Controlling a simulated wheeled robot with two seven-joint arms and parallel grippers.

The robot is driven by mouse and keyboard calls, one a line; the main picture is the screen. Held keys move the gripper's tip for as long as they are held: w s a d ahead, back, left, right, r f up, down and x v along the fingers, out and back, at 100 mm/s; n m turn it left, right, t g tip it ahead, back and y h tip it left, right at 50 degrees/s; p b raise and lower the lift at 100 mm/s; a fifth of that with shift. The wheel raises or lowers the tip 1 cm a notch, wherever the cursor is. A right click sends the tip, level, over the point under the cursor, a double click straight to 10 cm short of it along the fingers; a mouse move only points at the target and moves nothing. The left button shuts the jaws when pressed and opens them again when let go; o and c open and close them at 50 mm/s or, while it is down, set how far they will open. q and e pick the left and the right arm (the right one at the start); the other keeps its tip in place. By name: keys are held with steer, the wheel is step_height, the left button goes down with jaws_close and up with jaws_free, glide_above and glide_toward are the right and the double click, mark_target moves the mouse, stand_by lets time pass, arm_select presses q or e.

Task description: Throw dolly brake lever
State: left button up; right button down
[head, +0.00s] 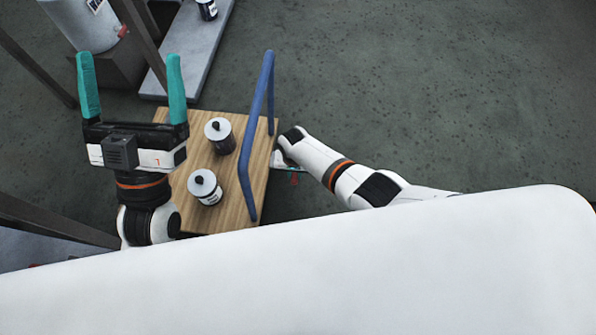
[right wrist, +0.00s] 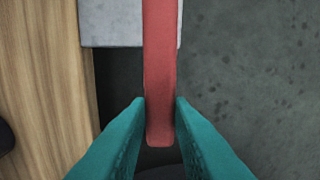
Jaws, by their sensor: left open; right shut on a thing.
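The dolly (head: 235,185) has a wooden deck and a blue push handle (head: 261,130) along its right side. In the right wrist view its wood deck (right wrist: 45,70) fills the left edge. The red brake lever (right wrist: 160,70) runs down the middle of that view, its lower end between the teal fingers of my right gripper (right wrist: 160,112), which is shut on it. In the head view the lever is mostly hidden beside the deck's right edge, below my right arm's end.
A grey platform (head: 195,60) with another canister (head: 207,9) and a large white drum (head: 88,22) are at the back left. Floor to the right is clear.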

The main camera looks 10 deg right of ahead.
steer(key=shift+w+a+m, duration=0.15)
steer(key=shift+w+m, duration=0.05)
steer(key=shift+m, duration=0.1)
steer(key=c, duration=1.3)
jaws_free()
